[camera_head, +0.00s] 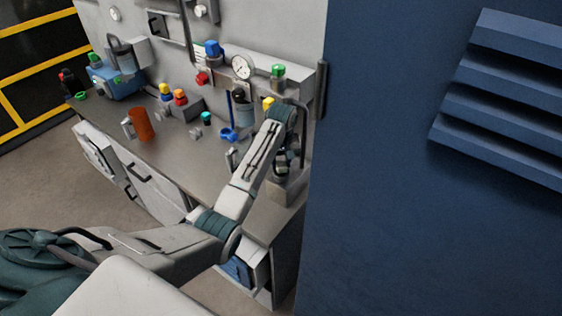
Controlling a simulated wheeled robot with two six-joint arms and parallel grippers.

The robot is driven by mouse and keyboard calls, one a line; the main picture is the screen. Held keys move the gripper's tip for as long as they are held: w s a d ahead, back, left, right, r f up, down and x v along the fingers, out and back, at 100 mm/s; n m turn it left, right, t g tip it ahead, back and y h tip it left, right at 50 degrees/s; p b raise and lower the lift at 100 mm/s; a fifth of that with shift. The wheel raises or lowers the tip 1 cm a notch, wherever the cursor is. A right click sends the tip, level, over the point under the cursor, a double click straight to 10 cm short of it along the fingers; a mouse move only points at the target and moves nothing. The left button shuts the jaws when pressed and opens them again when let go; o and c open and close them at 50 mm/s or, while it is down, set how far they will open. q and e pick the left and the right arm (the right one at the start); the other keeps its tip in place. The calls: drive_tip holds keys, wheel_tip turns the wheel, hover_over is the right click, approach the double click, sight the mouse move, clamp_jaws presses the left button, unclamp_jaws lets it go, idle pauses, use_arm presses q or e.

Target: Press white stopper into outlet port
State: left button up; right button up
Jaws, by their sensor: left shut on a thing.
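My left arm reaches across the bench (172,165) to its right end. My left gripper (283,172) points down there, just above a grey block (287,190) at the bench's right edge. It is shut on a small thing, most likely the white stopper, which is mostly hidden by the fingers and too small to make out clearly. I cannot make out the outlet port, nor tell whether the held thing touches the block. My right gripper is not in view.
A pressure gauge (242,67) and a green-capped fitting (278,71) are on the panel behind. An orange cylinder (141,124), a blue ring-shaped part (229,134) and several coloured caps stand on the bench. A large blue wall (430,220) closes off the right side.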

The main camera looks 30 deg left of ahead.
use_arm(q)
drive_tip(key=shift+s+f, duration=0.15)
drive_tip(key=shift+f, duration=0.15)
drive_tip(key=o, duration=1.1)
drive_tip(key=shift+o, duration=0.2)
drive_tip(key=shift+r, duration=0.1)
